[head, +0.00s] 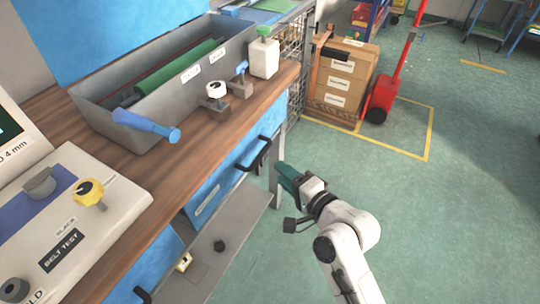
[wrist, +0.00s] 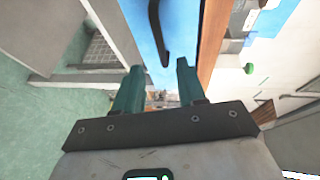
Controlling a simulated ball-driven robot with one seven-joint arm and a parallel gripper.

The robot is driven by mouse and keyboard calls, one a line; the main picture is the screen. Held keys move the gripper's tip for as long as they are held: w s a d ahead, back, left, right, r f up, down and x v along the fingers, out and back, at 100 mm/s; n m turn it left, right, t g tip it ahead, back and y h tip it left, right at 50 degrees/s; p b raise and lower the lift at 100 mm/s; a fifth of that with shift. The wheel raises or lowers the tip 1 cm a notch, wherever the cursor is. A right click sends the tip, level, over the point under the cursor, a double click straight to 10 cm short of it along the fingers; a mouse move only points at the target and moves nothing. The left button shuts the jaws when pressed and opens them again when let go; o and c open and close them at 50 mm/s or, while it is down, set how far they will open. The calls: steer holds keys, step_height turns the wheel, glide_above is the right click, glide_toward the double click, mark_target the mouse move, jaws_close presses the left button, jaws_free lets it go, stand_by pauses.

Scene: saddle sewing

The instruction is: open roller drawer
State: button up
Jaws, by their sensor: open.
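A blue drawer front (head: 228,178) with a white label sits under the wooden worktop. Its black bar handle (head: 262,152) stands out at the right end of the front. My gripper (head: 282,172) has teal fingers and is just right of the handle, a little lower in the picture, apart from it. In the wrist view my gripper (wrist: 158,68) is open and empty. The black handle (wrist: 157,35) lies ahead between the fingertip lines, against the blue front (wrist: 184,28). The drawer looks shut. I cannot read its label.
The worktop (head: 185,150) carries a grey trough (head: 150,120) with a green roller, a white bottle (head: 264,58) and a control panel. A lower shelf (head: 235,235) is below the drawer. Another blue front (head: 150,265) is at lower left.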

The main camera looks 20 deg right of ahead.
mark_target(260, 155)
steer(key=x, duration=1)
steer(key=shift+w+a+f+b, duration=0.1)
steer(key=shift+w+a+b, duration=0.1)
steer(key=shift+b, duration=0.15)
steer(key=shift+c, duration=0.2)
steer(key=shift+d, duration=0.1)
jaws_close()
